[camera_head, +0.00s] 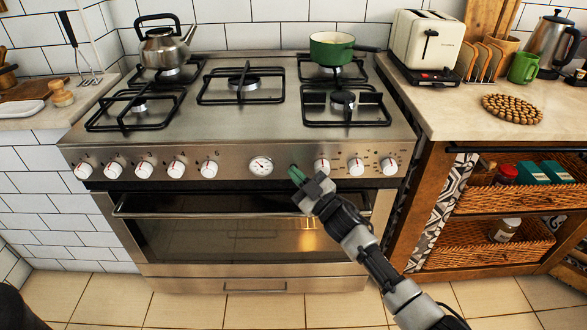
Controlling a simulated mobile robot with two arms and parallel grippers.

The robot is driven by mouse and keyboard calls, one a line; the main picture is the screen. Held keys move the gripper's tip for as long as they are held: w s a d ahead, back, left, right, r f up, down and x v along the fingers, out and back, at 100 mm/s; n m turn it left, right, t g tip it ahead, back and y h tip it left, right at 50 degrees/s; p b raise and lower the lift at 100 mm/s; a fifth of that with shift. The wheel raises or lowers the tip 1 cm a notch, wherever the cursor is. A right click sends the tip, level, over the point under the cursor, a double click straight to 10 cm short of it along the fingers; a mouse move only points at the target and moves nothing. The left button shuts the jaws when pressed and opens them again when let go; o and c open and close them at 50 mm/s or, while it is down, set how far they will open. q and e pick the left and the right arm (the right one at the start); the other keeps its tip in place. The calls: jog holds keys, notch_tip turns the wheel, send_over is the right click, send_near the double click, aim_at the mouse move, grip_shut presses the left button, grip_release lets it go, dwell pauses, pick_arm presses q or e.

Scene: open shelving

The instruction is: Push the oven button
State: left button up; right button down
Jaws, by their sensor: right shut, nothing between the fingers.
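The oven (160,228) is a stainless steel range with a row of white knobs and a round gauge (261,166) on its front panel (230,158). My right gripper (293,172), with green fingertips, is shut and empty. Its tips are at the panel, between the gauge and the white knob (322,168) to the right. I cannot tell whether they touch the panel. No separate button shows there; the fingers may hide it. My left gripper is not in view.
The oven door handle (180,215) runs below the panel, partly behind my right gripper. A kettle (165,48) and a green pot (331,48) stand on the hob. A counter with a toaster (424,45) and basket shelves (480,256) is at the right. Tiled floor lies in front.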

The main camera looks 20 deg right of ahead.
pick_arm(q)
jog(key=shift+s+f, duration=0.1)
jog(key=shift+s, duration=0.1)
pick_arm(e)
jog(key=shift+w+r, duration=0.1)
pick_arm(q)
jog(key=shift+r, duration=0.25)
pick_arm(e)
jog(key=shift+d+r, duration=0.15)
jog(key=shift+w+r, duration=0.1)
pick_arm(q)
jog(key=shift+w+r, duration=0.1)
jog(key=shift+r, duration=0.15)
pick_arm(e)
jog(key=shift+d, duration=0.1)
jog(key=shift+r, duration=0.15)
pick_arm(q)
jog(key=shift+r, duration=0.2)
pick_arm(e)
jog(key=shift+d, duration=0.1)
pick_arm(q)
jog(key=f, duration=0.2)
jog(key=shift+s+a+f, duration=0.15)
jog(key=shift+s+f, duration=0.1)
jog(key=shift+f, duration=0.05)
jog(key=shift+p, duration=0.35)
pick_arm(e)
jog(key=shift+a, duration=0.25)
